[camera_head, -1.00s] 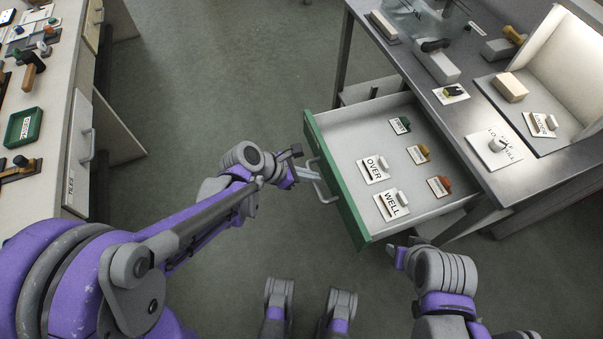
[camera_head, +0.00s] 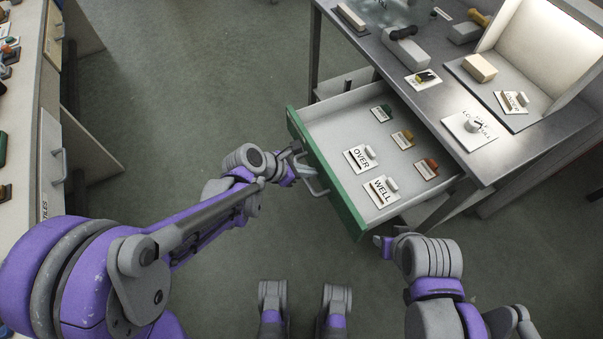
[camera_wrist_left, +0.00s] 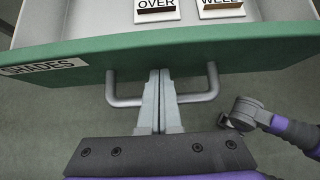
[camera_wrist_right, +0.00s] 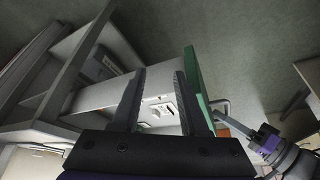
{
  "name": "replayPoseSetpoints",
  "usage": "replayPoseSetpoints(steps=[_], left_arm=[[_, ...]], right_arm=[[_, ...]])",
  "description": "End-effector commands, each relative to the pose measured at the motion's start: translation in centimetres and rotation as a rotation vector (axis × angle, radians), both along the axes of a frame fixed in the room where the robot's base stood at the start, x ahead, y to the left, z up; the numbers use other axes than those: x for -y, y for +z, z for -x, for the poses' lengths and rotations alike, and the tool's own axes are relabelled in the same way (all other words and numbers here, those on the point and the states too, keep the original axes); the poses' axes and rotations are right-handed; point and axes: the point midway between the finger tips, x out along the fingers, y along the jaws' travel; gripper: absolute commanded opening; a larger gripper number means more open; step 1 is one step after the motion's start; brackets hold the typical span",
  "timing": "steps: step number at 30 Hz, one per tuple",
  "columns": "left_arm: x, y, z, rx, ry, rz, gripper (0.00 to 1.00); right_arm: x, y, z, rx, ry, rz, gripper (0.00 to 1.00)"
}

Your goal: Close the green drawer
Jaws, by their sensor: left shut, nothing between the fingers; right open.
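The green drawer (camera_head: 345,190) stands pulled out from the bench, with a green front and white inside. It also fills the top of the left wrist view (camera_wrist_left: 250,50), where its label reads "SHADES". Its grey bar handle (camera_head: 318,186) is on the front. My left gripper (camera_head: 298,168) is shut and empty, between the two handle posts. In the left wrist view its fingertips (camera_wrist_left: 160,73) are close to the green front; contact is unclear. My right gripper (camera_wrist_right: 160,72) is open and empty near the drawer's near corner; its fingertips show only partly in the head view (camera_head: 384,244).
Several labelled tiles lie in the drawer, among them "OVER" (camera_head: 362,158) and "WELL" (camera_head: 382,191). The metal bench (camera_head: 435,100) carries tools and a white booth (camera_head: 545,45). Another bench with a handled cabinet (camera_head: 50,165) is at left. The floor between is clear.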

Motion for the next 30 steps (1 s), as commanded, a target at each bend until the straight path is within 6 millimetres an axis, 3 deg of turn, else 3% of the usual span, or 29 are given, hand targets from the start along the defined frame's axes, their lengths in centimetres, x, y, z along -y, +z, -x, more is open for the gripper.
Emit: replayPoseSetpoints(steps=[21, 30], left_arm=[[16.8, 0.0, -9.6, 0.000, -0.005, 0.002, 0.00], [22.7, 0.0, -13.0, 0.000, -0.002, 0.001, 0.00]], right_arm=[[0.0, -1.1, 0.0, -0.004, 0.000, 0.000, 0.44], [0.0, -0.9, 0.0, -0.003, 0.000, 0.000, 0.44]])
